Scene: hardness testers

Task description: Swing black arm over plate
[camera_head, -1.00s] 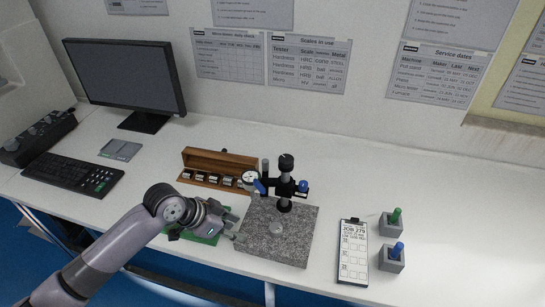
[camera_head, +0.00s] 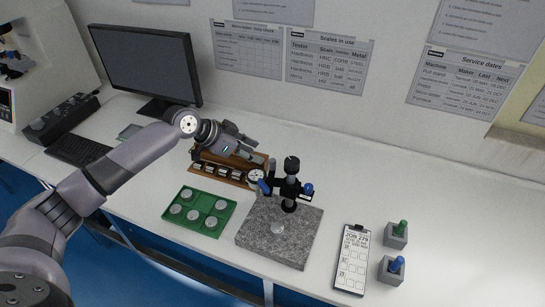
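The black arm (camera_head: 287,186) is clamped on the upright black post of a stand, with blue knobs at its sides. A white dial gauge (camera_head: 256,176) sits at its left end. The grey granite plate (camera_head: 262,246) lies under and in front of the post, with a small round light disc (camera_head: 278,228) on it. My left gripper (camera_head: 261,153) is above the wooden rack, behind and left of the black arm. It looks open and empty, apart from the arm. My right gripper is out of view.
A green tray (camera_head: 182,226) with several grey discs lies left of the plate. The wooden rack (camera_head: 205,170) is behind it.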

